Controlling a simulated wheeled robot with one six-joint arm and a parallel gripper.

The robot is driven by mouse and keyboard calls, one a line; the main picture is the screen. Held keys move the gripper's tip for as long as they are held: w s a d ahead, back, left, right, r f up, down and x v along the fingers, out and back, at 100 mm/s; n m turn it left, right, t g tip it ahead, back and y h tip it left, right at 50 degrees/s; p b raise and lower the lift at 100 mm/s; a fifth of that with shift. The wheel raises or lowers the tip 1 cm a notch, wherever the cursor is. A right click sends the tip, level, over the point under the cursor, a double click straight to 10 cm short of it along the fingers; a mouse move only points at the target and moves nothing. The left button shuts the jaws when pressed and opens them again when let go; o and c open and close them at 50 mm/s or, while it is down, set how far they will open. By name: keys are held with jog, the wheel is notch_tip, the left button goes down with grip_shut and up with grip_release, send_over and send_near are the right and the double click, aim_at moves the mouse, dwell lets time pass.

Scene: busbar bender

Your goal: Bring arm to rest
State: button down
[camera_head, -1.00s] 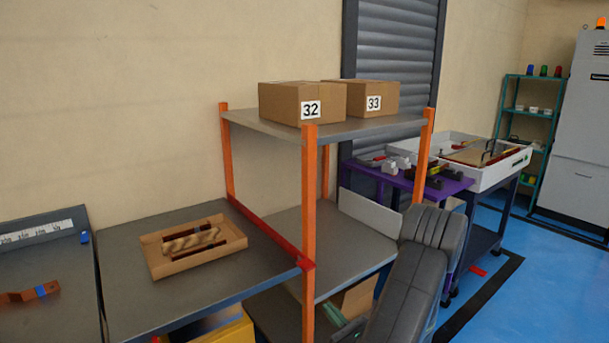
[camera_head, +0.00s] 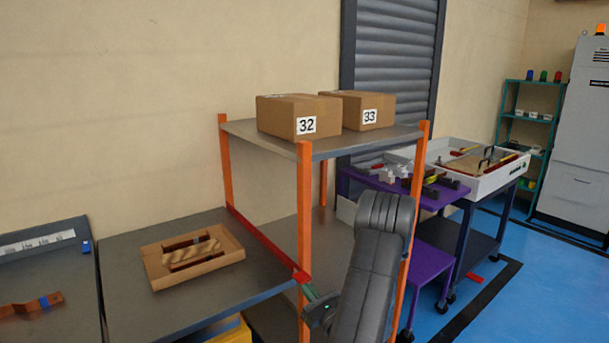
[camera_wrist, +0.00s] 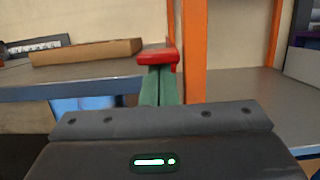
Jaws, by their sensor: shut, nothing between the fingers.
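My gripper (camera_head: 309,293) shows at the lower middle of the head view, low in front of the orange-post rack, close to the end of a red rail (camera_head: 268,247). In the wrist view its two green fingers (camera_wrist: 160,86) are together with nothing between them. The red rail end (camera_wrist: 158,56) appears just beyond the fingertips; I cannot tell whether they touch it. My dark grey arm stands in front of the rack's right side and hides part of its lower shelves.
The rack's orange front post (camera_head: 304,225) is close to my gripper. Cartons 32 (camera_head: 280,118) and 33 (camera_head: 378,102) sit on its top shelf. An open cardboard tray (camera_head: 160,280) holding bars lies on the grey table (camera_head: 125,310).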

notch_tip(320, 180, down, 9)
jog(key=b, duration=0.2)
jog(key=r+v, duration=0.1)
jog(key=v, duration=0.8)
jog(key=shift+s+d, duration=0.25)
jog(key=shift+s, duration=0.15)
